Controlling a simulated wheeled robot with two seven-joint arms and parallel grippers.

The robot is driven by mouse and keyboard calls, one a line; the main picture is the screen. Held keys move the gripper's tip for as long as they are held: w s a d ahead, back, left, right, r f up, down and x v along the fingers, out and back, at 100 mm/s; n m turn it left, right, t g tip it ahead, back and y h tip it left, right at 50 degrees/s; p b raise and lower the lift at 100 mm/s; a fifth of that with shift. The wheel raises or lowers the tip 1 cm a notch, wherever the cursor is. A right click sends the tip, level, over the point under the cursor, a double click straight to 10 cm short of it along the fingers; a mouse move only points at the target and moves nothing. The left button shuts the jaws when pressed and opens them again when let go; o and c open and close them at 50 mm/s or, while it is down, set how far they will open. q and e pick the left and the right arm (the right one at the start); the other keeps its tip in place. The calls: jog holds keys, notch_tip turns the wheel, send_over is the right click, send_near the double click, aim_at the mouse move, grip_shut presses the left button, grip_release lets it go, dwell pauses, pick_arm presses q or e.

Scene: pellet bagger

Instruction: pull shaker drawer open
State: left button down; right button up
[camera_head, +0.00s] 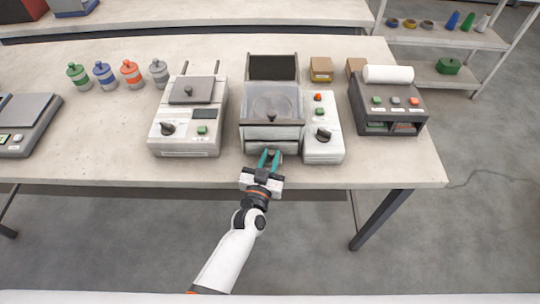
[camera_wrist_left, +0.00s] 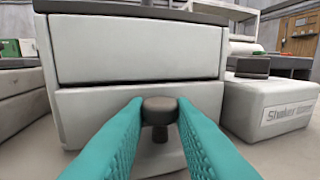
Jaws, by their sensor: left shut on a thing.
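The shaker (camera_head: 271,102) stands at the middle of the table, with a clear lid over its top. Its drawer front (camera_wrist_left: 90,112) is a light grey panel low on the machine, below a wider upper panel (camera_wrist_left: 140,48) and a dark seam. It looks about level with the body, with no clear gap. A dark round knob (camera_wrist_left: 160,108) sticks out of the drawer. My left gripper (camera_head: 269,158), with teal fingers, is at the table's front edge and shut on the knob. The fingers hide parts of the drawer front. My right gripper is not in view.
A control box (camera_head: 322,128) with a black dial stands against the shaker's right side. A grey sealer-like machine (camera_head: 388,103) is further right. A white machine (camera_head: 190,115) with a lid stands left. Open floor (camera_head: 310,240) lies in front of the table.

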pick_arm(q)
jog(key=s+p, duration=0.4)
jog(key=s, duration=1)
jog(key=shift+s+p, duration=0.3)
jog(key=shift+p, duration=0.05)
jog(key=c, duration=1.5)
grip_release()
jog(key=b+v, duration=0.3)
jog(key=v, duration=0.9)
